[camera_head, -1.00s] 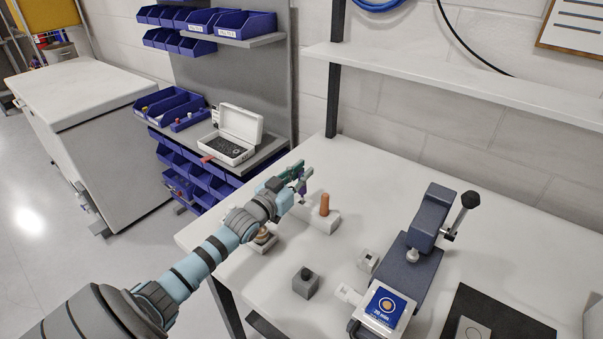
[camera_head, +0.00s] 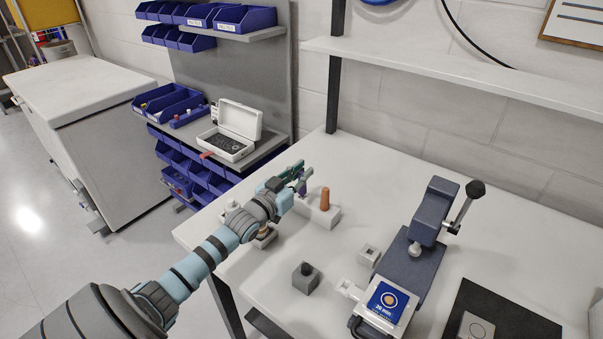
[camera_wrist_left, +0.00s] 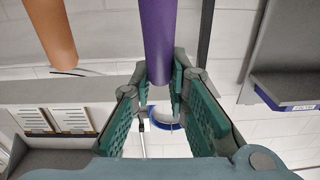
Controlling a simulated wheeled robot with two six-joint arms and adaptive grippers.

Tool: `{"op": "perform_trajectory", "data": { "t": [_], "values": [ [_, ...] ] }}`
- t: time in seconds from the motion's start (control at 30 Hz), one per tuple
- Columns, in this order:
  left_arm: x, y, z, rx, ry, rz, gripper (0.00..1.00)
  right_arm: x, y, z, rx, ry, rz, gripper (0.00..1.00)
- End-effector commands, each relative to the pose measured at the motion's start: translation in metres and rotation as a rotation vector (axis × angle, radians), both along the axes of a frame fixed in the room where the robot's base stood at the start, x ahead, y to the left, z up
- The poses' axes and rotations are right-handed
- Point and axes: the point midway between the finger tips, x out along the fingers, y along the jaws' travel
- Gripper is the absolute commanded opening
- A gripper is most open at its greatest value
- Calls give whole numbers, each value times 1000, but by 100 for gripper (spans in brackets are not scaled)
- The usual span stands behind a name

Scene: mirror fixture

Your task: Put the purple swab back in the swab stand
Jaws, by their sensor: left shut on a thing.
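My left gripper (camera_head: 299,176) is shut on the purple swab (camera_head: 302,187), which is held upright at the left end of the white swab stand (camera_head: 326,217). I cannot tell whether the swab's lower end is inside the stand or just above it. An orange swab (camera_head: 325,199) stands upright in the stand, right of the purple one. In the left wrist view the purple swab (camera_wrist_left: 156,40) runs between the green finger pads (camera_wrist_left: 160,88), and the orange swab (camera_wrist_left: 52,32) is at upper left. My right gripper is not in view.
A small grey block with a dark knob (camera_head: 305,279) and a light square block (camera_head: 368,254) stand nearer on the table (camera_head: 255,290). A dark blue lever press (camera_head: 412,250) is at right. Another small block is partly hidden beneath my left arm.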

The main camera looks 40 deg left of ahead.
Motion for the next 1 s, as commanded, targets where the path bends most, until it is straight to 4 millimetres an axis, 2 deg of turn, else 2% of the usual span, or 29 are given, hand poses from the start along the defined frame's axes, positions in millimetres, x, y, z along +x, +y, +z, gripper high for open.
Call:
{"op": "perform_trajectory", "data": {
  "t": [1.0],
  "values": [
    [0,0,-17,0,0,0,0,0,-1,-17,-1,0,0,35]
  ]
}}
